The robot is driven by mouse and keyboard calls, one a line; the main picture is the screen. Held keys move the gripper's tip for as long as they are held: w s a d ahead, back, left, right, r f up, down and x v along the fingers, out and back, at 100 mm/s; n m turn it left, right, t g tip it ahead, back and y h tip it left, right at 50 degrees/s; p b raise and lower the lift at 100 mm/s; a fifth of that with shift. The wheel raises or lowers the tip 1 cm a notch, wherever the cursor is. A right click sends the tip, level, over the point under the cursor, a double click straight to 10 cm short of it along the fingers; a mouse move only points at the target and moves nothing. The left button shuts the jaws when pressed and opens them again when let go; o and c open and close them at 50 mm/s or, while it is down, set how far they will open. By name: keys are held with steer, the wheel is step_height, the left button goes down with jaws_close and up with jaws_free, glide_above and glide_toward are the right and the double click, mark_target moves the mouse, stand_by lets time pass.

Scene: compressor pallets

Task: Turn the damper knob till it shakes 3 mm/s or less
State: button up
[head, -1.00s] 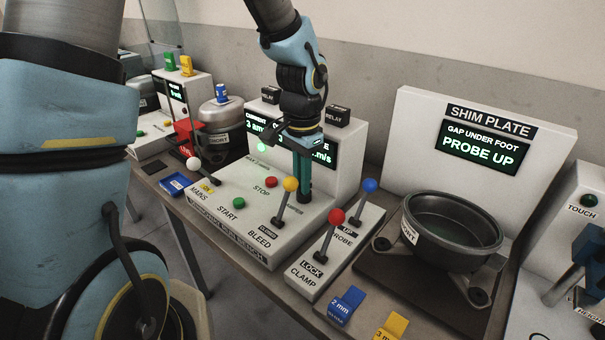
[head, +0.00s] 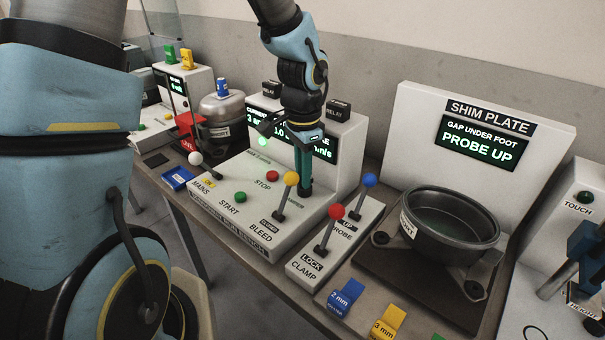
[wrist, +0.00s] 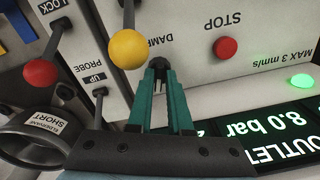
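The MAX 3 mm/s lamp (wrist: 301,81) glows green. The bench display (head: 325,150) is lit, but my arm hides the vibration figure. The outlet display (wrist: 285,125) reads 8.0 bar.
The red stop button (head: 272,176) and green start button (head: 240,197) sit left of my gripper. The red clamp lever (head: 336,213) and blue probe lever (head: 369,181) stand to its right. The shim plate station (head: 420,115) and a dark round pot (head: 450,230) are farther right.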

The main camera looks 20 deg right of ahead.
steer(key=o, duration=0.3)
steer(key=shift+o, duration=0.2)
step_height(320, 180, up, 11)
steer(key=shift+f+b, duration=0.15)
steer(key=shift+b, duration=0.3)
steer(key=a+f+n, duration=0.2)
steer(key=a+n, duration=0.5)
steer(key=a, duration=0.6)
steer(key=w+a+f+n+t, duration=0.1)
steer(key=a+f+n, duration=0.2)
steer(key=a+n, duration=0.5)
steer(key=a, duration=0.5)
steer(key=shift+w+a+t, duration=0.2)
steer(key=shift+a+t, duration=0.1)
